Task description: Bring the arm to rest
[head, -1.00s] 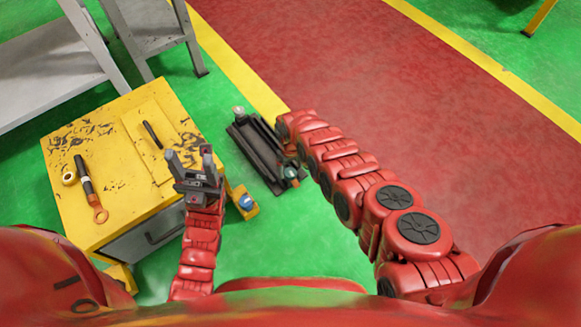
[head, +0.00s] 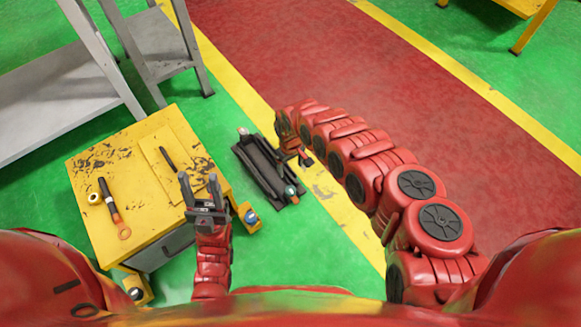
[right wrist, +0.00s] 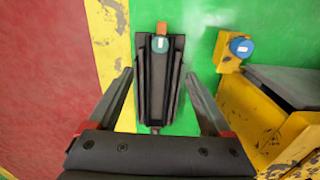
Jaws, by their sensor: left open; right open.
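My left gripper (head: 200,188) is open and empty, its two fingers apart above the near right part of the yellow cart top (head: 150,225). My right arm reaches forward to the right of the cart in the head view. Its gripper is mostly hidden there behind the arm's end. In the right wrist view the right gripper (right wrist: 160,85) is open, with nothing between its fingers. It points down over a dark floor device (right wrist: 160,90), which lies below and apart from the fingers. That device also shows in the head view (head: 262,165).
On the cart lie a tool with an orange ring end (head: 112,210), a yellow roll (head: 94,198) and a thin dark tool (head: 167,158). Grey shelving (head: 70,80) stands at the left. The red floor lane (head: 380,90) is clear beyond my right arm.

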